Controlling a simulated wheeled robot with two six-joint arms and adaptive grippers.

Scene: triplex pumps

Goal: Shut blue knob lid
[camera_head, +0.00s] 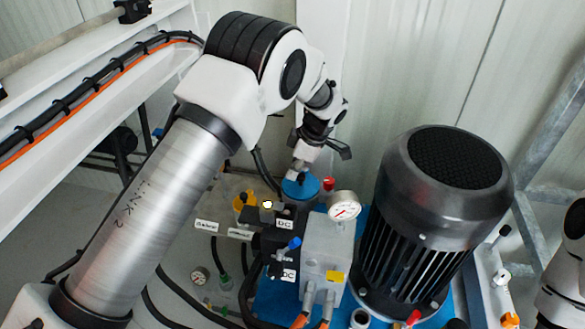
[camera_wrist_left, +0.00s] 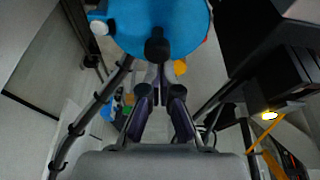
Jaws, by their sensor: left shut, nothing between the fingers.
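The blue round lid (camera_head: 300,187) sits on the pump assembly, left of the pressure gauge, in the head view. In the left wrist view the blue disc (camera_wrist_left: 165,20) fills the top middle, with a dark round piece overlapping its lower edge. My left gripper (camera_head: 303,162) points down just above the lid in the head view. Its fingers (camera_wrist_left: 160,82) are shut and empty in the left wrist view. I cannot tell whether the fingertips touch the lid. Part of my right arm shows at the right edge; its gripper is out of view.
A large black finned motor (camera_head: 427,220) stands to the right. A pressure gauge (camera_head: 344,207) and a red cap (camera_head: 328,184) are close beside the lid. A blue-handled valve (camera_head: 289,245) and hoses lie in front. A white wall panel (camera_head: 420,60) closes off the back.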

